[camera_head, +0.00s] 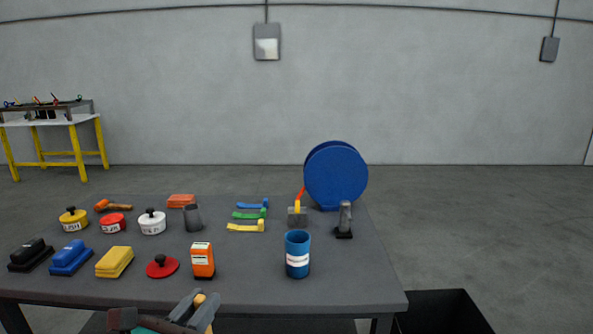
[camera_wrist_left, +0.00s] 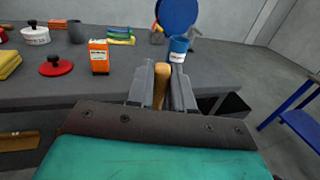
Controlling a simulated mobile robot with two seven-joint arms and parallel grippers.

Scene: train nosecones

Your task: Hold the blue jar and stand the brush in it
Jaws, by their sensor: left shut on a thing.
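The blue jar (camera_head: 297,242) stands upright near the front right of the table, with a white label band on its side. It also shows in the left wrist view (camera_wrist_left: 178,46), beyond my fingers. My left gripper (camera_head: 197,309) is low at the table's front edge, left of the jar. It is shut on a wooden handle, which I take as the brush (camera_wrist_left: 161,84). Only the handle shows between the fingers; I cannot see any bristles. The brush is apart from the jar. My right gripper is in neither view.
On the dark table (camera_head: 345,290) are an orange box (camera_head: 202,261), a red lidded disc (camera_head: 162,267), several coloured blocks and pots, and a big blue reel (camera_head: 336,176). A black bin (camera_head: 445,312) stands at the right. The table front between the orange box and jar is clear.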

